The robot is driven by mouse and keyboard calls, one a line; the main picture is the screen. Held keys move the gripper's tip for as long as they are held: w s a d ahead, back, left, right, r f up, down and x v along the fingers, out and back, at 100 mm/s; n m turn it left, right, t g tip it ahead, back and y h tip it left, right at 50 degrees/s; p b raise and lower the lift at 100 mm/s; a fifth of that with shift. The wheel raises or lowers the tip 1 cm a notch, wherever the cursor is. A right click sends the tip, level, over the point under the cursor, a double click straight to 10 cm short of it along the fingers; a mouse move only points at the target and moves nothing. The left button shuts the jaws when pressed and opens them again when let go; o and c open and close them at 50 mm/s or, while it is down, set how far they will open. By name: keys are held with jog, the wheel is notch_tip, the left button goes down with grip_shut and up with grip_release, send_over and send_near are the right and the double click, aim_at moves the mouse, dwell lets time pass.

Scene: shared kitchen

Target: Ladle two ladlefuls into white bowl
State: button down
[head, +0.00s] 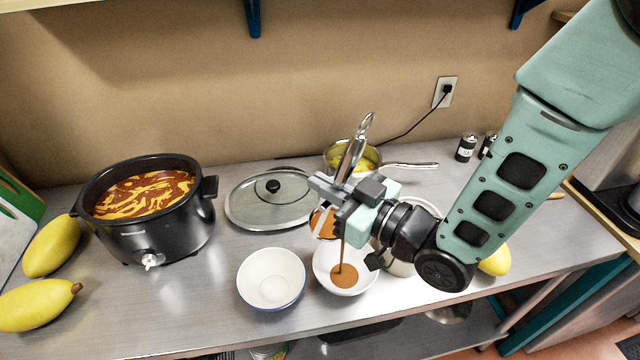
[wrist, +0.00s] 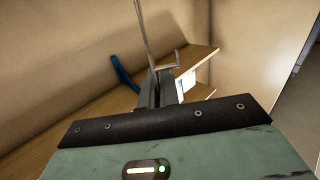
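My gripper (head: 338,192) is shut on the metal ladle (head: 352,155), whose handle points up; it also shows in the wrist view (wrist: 146,40). The ladle's head, partly behind my gripper, is tipped, and a brown stream falls from it into the white bowl (head: 369,284). A brown pool lies in that bowl. The black slow cooker (head: 165,238) at the left is open and holds red-orange soup with yellow streaks (head: 140,194). Part of the white bowl's right side is close to my wrist in the picture.
An empty white bowl with a blue rim (head: 271,276) stands just left of the receiving bowl. A glass lid (head: 250,205) lies behind. A pan (head: 400,165) with yellow food stands at the back. Yellow fruits (head: 52,246) lie far left. Two shakers (head: 466,148) stand at the back right.

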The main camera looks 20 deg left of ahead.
jog(key=shift+s+d+f+y+b, duration=0.15)
jog(key=shift+d+f+y+b, duration=0.1)
jog(key=shift+d+y+b, duration=0.35)
jog(key=d+y+b, duration=0.1)
jog(key=b, duration=0.2)
jog(key=s+d+f+t+y+b, duration=0.1)
jog(key=b, duration=0.3)
jog(key=d+b, duration=0.2)
jog(key=b, duration=0.2)
jog(key=shift+s+f+y, duration=0.25)
jog(key=shift+f+y, duration=0.15)
jog(key=shift+s+d+b, duration=0.1)
jog(key=shift+d+b, duration=0.2)
jog(key=shift+b, duration=0.15)
